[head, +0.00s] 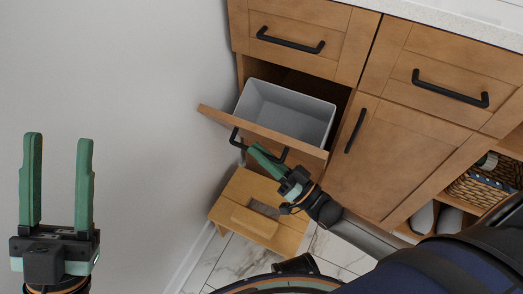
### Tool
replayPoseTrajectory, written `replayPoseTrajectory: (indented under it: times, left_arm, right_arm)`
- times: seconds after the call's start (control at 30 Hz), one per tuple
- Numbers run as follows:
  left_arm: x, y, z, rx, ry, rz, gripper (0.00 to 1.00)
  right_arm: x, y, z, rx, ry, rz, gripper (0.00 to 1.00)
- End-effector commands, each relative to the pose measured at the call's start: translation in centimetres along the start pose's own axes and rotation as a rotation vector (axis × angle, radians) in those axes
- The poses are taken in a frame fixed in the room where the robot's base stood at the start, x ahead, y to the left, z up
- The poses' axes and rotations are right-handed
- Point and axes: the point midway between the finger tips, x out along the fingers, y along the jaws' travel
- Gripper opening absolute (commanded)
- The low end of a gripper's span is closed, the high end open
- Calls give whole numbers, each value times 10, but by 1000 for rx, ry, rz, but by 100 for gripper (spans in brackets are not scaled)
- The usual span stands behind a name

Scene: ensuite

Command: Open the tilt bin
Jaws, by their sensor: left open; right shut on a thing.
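The tilt bin front (219,118) is a wooden panel tipped outward from the cabinet, with a grey bin (285,108) visible behind it. A black bar handle (238,139) runs along the panel's outer face, partly hidden by my gripper. My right gripper (258,152) is at the handle and shut on it; the fingertips are partly hidden against the panel. My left gripper (58,182) is open and empty at the far left, pointing up, in front of the bare wall and well apart from the bin.
A wooden step stool (245,205) stands on the marble tile floor just below the bin. Drawers with black handles (290,40) (450,88) and a closed door (375,160) adjoin the opening. A wicker basket (470,188) sits on a shelf at right. The left wall (120,70) bounds the space.

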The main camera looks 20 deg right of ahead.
Motion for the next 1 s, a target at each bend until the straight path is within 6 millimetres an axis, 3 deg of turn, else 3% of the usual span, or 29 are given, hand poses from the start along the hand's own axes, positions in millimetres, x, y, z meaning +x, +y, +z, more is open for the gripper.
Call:
replayPoseTrajectory:
  times: [0.03, 0.07, 0.3, 0.67, 1.0]
  left_arm:
    - [0, 0, 0, 0, 0, 0, 50]
    - [0, 0, 0, -1, 0, 0, 50]
    - [0, 0, 0, -1, 0, -1, 50]
    - [2, -2, -2, -4, 1, -9, 50]
    - [10, -7, -11, -8, 7, -13, 50]
  right_arm:
    - [0, 1, -1, 0, 1, 1, 0]
    - [0, 1, -1, 0, 1, 1, 18]
    - [0, 1, -1, 0, 1, 2, 45]
    - [-8, 1, -1, 1, -1, 3, 45]
    - [-76, 1, -1, 1, -4, 5, 45]
